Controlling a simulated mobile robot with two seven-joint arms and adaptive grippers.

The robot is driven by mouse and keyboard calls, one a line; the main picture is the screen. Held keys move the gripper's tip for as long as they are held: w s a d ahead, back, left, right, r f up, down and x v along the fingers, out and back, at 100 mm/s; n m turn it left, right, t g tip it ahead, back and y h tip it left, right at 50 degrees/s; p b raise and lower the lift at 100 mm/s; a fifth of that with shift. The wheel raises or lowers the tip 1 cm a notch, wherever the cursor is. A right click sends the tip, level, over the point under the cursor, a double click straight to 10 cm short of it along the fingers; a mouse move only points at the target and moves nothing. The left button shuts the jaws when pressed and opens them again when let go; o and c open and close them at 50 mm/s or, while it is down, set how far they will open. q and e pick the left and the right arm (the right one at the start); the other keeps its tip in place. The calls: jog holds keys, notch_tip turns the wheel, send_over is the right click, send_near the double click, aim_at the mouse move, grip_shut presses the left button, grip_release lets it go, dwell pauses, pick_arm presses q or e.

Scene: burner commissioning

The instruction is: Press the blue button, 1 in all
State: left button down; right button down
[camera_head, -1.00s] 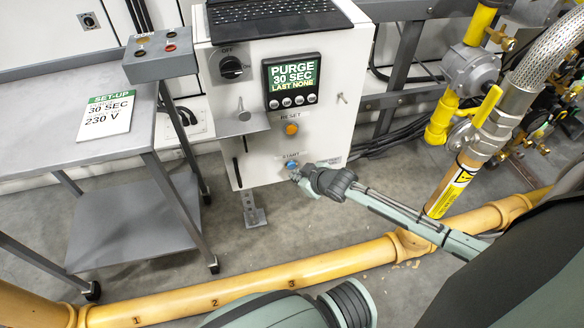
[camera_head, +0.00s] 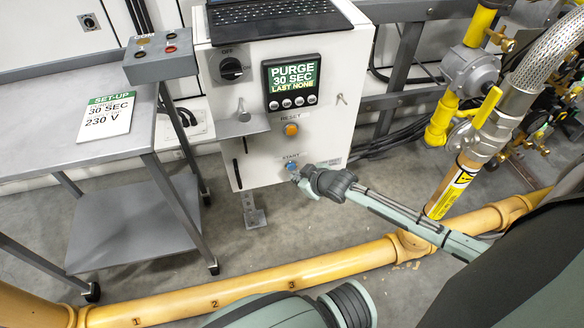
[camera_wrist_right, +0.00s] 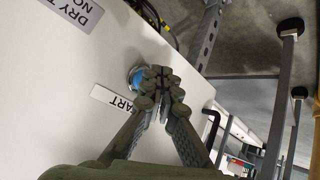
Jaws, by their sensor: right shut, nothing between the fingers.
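The blue button (camera_head: 291,166) sits low on the front of the white control box (camera_head: 240,98), under the START label. It also shows in the right wrist view (camera_wrist_right: 138,76), partly hidden behind my fingertips. My right gripper (camera_head: 298,178) is shut and empty, its tips right at the button's lower right edge in the head view. In the wrist view my right gripper (camera_wrist_right: 160,88) overlaps the button's edge; I cannot tell whether it touches. My left gripper is not in view.
An orange RESET button (camera_head: 291,130) sits above the blue one. The display (camera_head: 291,82) reads PURGE 30 SEC LAST NONE. A grey cart (camera_head: 100,140) stands left with a set-up card (camera_head: 106,116) and a button box (camera_head: 160,57). A yellow pipe (camera_head: 250,282) runs along the floor.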

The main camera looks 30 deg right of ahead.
jog(key=shift+w, duration=0.1)
dwell(0.3)
jog(key=shift+w+d, duration=0.1)
jog(key=shift+w, duration=0.25)
jog(key=shift+w+d, duration=0.15)
jog(key=shift+w, duration=0.35)
dwell(0.8)
jog(key=shift+s+a+p, duration=0.25)
jog(key=shift+s+p, duration=0.55)
jog(key=shift+s, duration=0.1)
